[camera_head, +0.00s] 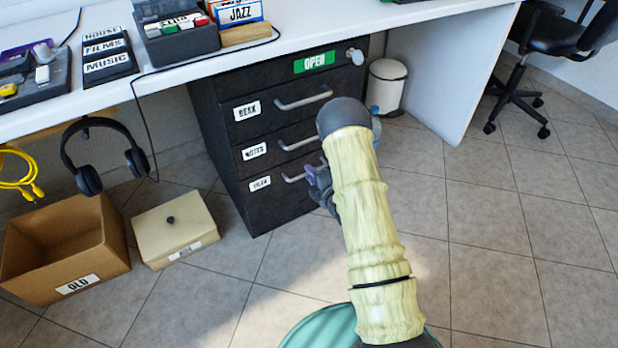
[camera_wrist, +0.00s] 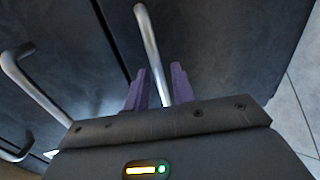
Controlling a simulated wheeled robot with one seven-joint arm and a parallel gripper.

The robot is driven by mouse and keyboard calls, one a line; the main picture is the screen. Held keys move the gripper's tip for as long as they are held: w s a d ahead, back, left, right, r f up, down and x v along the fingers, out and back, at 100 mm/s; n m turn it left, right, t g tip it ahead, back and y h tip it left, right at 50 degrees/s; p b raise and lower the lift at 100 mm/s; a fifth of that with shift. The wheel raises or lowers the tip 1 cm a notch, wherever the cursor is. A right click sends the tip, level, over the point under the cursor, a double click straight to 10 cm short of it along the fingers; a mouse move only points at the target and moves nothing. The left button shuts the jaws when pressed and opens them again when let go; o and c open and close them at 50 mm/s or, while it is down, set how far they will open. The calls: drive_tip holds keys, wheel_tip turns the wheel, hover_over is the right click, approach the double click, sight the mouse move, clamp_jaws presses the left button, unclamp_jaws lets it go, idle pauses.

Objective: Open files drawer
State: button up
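The dark cabinet (camera_head: 225,120) under the desk has three labelled drawers, all shut. The bottom one, the files drawer (camera_head: 285,208), carries a small white label (camera_head: 260,183) and a metal bar handle (camera_head: 293,178), partly hidden by my gripper (camera_head: 316,182). In the wrist view the near bar handle (camera_wrist: 148,40) runs down between the two purple fingers of my gripper (camera_wrist: 160,72). The fingers are apart, with a gap beside the bar, so the gripper looks open around it. Whether a finger touches the bar is unclear.
The notes handle (camera_head: 299,143) and desk handle (camera_head: 304,99) lie above. A white bin (camera_head: 387,85) stands right of the cabinet. A cardboard box (camera_head: 70,245) and a beige lidded box (camera_head: 175,230) sit on the floor at left. Floor in front of the cabinet is clear.

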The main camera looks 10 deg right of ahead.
drive_tip(key=shift+x, duration=0.75)
clamp_jaws()
drive_tip(key=shift+d, duration=0.15)
